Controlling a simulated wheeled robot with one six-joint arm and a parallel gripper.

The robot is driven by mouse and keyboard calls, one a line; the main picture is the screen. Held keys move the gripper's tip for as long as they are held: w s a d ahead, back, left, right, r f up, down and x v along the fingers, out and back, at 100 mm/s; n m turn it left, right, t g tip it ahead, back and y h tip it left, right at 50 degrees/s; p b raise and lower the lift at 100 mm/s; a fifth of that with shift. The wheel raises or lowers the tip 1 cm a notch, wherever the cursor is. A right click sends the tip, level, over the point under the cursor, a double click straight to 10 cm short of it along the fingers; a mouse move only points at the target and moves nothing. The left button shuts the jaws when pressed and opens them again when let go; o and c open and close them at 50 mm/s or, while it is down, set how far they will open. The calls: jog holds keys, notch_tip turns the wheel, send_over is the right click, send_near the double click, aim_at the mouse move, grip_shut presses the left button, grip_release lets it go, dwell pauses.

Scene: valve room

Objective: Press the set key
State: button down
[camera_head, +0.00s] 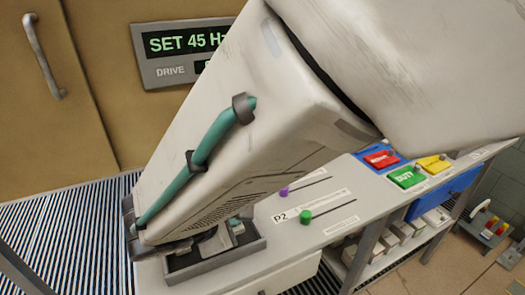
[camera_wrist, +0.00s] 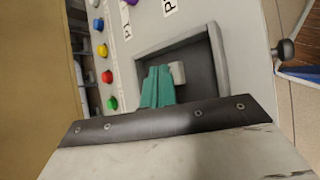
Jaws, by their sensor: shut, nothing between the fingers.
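A wall display (camera_head: 185,50) reads "SET 45 Hz", with "DRIVE" below it; my arm covers its right part. No key labelled set can be read in either view. My gripper (camera_wrist: 157,88) shows as teal fingers, shut and empty, over a dark grey recessed tray (camera_wrist: 205,62). A small pale block (camera_wrist: 177,73) stands right beside the fingertips; I cannot tell whether they touch it. In the head view the tray (camera_head: 258,246) lies under the end of my arm, on the bench top, and the fingers are mostly hidden.
A purple knob (camera_head: 284,191) and a green knob (camera_head: 305,217) sit on slider slots beside the tray. Blue (camera_wrist: 98,26), yellow (camera_wrist: 103,50), red (camera_wrist: 107,77) and green (camera_wrist: 112,104) buttons line the bench.

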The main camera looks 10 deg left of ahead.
jog(key=shift+f, duration=0.25)
jog(key=shift+r, duration=0.1)
dwell(0.4)
jog(key=shift+r, duration=0.8)
jog(key=shift+r, duration=2.5)
